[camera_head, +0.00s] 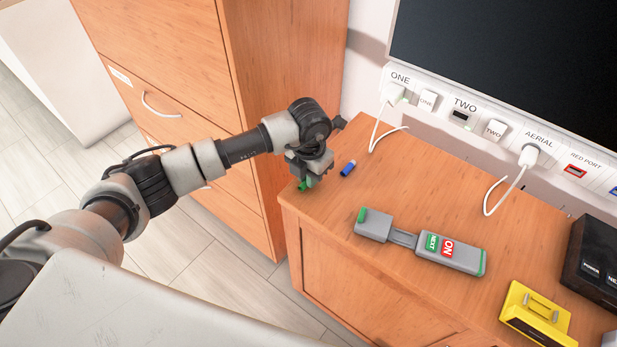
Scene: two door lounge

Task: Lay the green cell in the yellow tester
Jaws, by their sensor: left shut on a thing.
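The green cell (303,186) is at the tips of my left gripper (306,178), at the left end of the wooden cabinet top. The gripper is shut on it and hides part of it. I cannot tell whether the cell touches the top. The yellow tester (535,315) sits at the front right of the same top, with a dark slot in its front. It is well to the right of the gripper. My right gripper is not in view.
A blue cell (348,168) lies just right of the gripper. A grey remote-like device (420,243) lies between gripper and tester. A black box (594,258) stands at the right. White cables (377,130) hang from the wall sockets. A tall wooden cabinet (250,110) stands at the left.

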